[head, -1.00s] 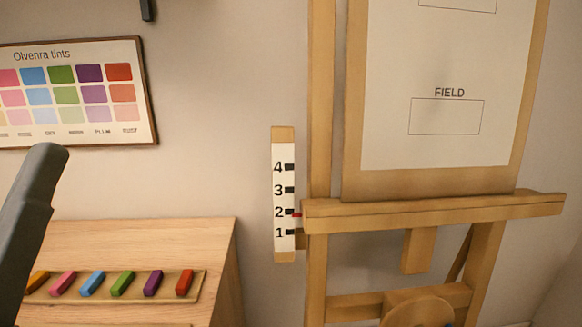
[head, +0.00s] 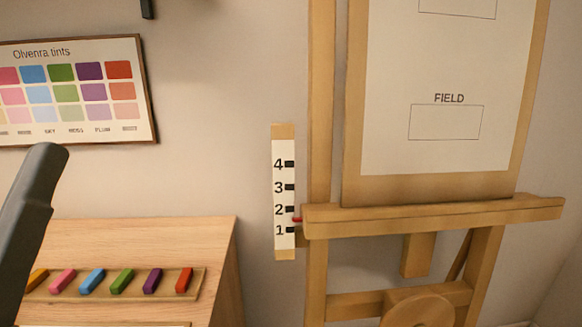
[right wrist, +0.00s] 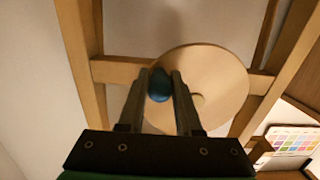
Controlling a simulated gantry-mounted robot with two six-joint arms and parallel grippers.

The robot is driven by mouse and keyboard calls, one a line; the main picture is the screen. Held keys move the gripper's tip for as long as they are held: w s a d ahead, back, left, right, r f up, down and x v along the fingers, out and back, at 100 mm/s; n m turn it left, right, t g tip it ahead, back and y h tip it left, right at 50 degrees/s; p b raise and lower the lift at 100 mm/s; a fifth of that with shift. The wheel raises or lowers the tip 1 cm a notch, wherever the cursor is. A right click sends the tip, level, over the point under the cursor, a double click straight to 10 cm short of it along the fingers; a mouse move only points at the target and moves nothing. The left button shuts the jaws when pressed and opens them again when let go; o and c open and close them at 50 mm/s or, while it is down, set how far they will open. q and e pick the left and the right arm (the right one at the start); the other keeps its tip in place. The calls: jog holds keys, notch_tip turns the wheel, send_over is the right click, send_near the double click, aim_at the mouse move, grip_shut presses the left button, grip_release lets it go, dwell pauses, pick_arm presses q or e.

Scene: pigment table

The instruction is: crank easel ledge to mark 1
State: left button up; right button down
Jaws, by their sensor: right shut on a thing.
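The easel ledge (head: 435,215) is a wooden bar across the easel below the board. Its red pointer (head: 298,219) sits about midway between marks 1 and 2 on the white scale strip (head: 283,190). The round wooden crank wheel (head: 425,311) shows only in part at the bottom of the head view; the right wrist view shows it more fully (right wrist: 222,85). My right gripper (right wrist: 160,80) is shut on the blue crank knob (right wrist: 159,88), with a finger on each side.
A wooden cabinet (head: 190,235) stands at the left, with a tray (head: 197,283) of several coloured pastel sticks. A tint chart (head: 143,100) hangs on the wall above. The paper (head: 450,150) on the board has a box marked FIELD.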

jog(key=shift+a+r, duration=0.1)
jog(key=shift+r, duration=0.25)
jog(key=shift+a+f, duration=0.55)
jog(key=shift+f, duration=0.1)
jog(key=a, duration=0.2)
jog(key=a+f+p, duration=0.1)
jog(key=a, duration=0.1)
jog(key=shift+s+a, duration=0.1)
jog(key=shift+s, duration=0.25)
jog(key=c, duration=1)
grip_release()
jog(key=shift+a+f, duration=0.1)
jog(key=shift+a, duration=0.05)
jog(key=shift+c, duration=0.2)
jog(key=o, duration=0.6)
jog(key=shift+w+d, duration=0.1)
jog(key=shift+d, duration=0.15)
pick_arm(q)
jog(key=shift+a+r, duration=0.1)
jog(key=shift+r, duration=0.35)
pick_arm(e)
jog(key=shift+o, duration=0.2)
jog(key=shift+f, duration=0.1)
